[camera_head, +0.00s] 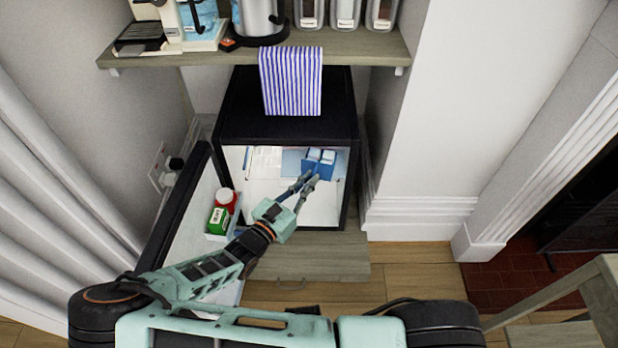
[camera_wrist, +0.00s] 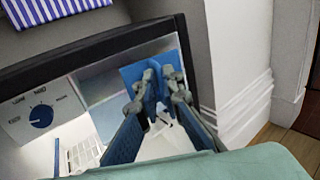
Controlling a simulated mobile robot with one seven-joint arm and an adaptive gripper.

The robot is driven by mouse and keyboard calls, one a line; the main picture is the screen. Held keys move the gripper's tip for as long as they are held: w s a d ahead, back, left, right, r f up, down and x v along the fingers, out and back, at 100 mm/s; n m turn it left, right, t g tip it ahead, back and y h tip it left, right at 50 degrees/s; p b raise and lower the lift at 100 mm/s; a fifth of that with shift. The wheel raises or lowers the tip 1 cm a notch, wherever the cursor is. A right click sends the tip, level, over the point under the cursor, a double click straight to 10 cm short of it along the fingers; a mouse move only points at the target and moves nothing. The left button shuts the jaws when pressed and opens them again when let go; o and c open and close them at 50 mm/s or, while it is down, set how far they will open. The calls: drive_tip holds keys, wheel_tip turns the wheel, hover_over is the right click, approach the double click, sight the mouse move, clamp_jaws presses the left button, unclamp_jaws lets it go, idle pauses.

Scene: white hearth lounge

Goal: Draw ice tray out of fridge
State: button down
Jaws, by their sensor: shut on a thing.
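The fridge (camera_head: 232,120) is a small black box with a white interior, and its door (camera_head: 180,200) stands open to the left. The blue ice tray (camera_head: 321,172) is in the upper right of the fridge opening, with pale tops showing in the head view. It also shows in the wrist view as a tilted blue piece (camera_wrist: 132,76). My gripper (camera_head: 307,183) reaches into the opening from the lower left. Its fingers (camera_wrist: 161,88) are shut on the near part of the ice tray and partly hide it.
A shelf (camera_head: 350,48) with appliances and canisters hangs above. A striped towel (camera_head: 291,82) drapes over the fridge top. A white dial panel (camera_wrist: 38,118) sits inside, left.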

drive_tip(key=s+p, duration=0.1)
drive_tip(key=s, duration=0.9)
drive_tip(key=shift+a+p, duration=0.15)
drive_tip(key=shift+p, duration=0.2)
drive_tip(key=shift+r, duration=0.1)
